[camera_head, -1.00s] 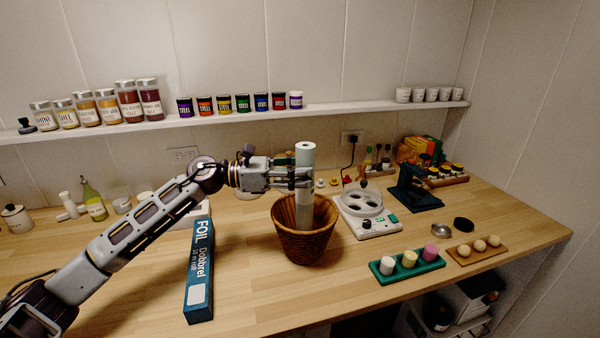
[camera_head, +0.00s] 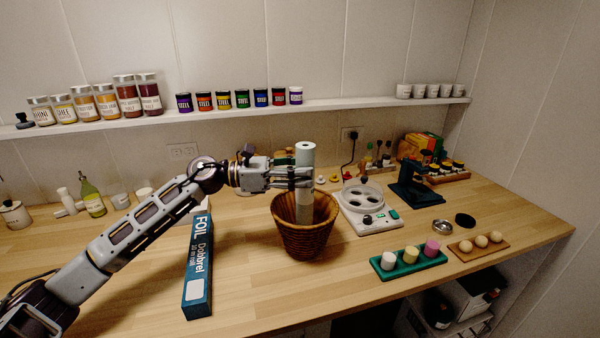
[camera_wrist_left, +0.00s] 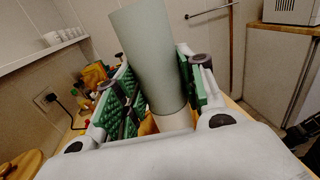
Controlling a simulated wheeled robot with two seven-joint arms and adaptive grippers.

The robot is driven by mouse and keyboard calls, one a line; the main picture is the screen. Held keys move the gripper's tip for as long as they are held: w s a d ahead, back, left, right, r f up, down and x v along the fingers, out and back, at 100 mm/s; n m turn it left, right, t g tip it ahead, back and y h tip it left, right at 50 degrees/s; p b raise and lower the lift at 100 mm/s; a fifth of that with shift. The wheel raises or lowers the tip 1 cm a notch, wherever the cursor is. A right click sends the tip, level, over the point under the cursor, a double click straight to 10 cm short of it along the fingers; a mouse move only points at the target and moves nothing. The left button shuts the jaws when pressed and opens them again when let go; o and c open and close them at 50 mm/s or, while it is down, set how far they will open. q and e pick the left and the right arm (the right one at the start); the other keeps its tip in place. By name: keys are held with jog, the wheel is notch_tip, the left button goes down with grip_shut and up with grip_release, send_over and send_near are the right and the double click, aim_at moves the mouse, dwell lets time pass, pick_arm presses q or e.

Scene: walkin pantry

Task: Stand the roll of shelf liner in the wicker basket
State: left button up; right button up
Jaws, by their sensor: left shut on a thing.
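The roll of shelf liner (camera_head: 305,155) is a pale grey-green cylinder standing upright in the head view. Its lower end is inside the wicker basket (camera_head: 303,242), a brown woven basket on the wooden counter. The basket's front wall hides the roll's bottom, so I cannot tell if it touches the basket floor. My left gripper (camera_head: 303,178) is shut on the roll above the basket rim. In the left wrist view the roll (camera_wrist_left: 150,60) stands between the green-padded fingers (camera_wrist_left: 162,97). My right gripper is not in view.
A blue foil box (camera_head: 198,270) lies left of the basket. A white appliance with round wells (camera_head: 368,222) stands close on its right. A green tray with coloured cylinders (camera_head: 408,265) is at the front right. A shelf of jars (camera_head: 240,112) runs along the wall behind.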

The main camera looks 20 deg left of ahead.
pick_arm(q)
jog(key=o, duration=1.2)
jog(key=shift+v, duration=6.05)
jog(key=shift+d, duration=0.1)
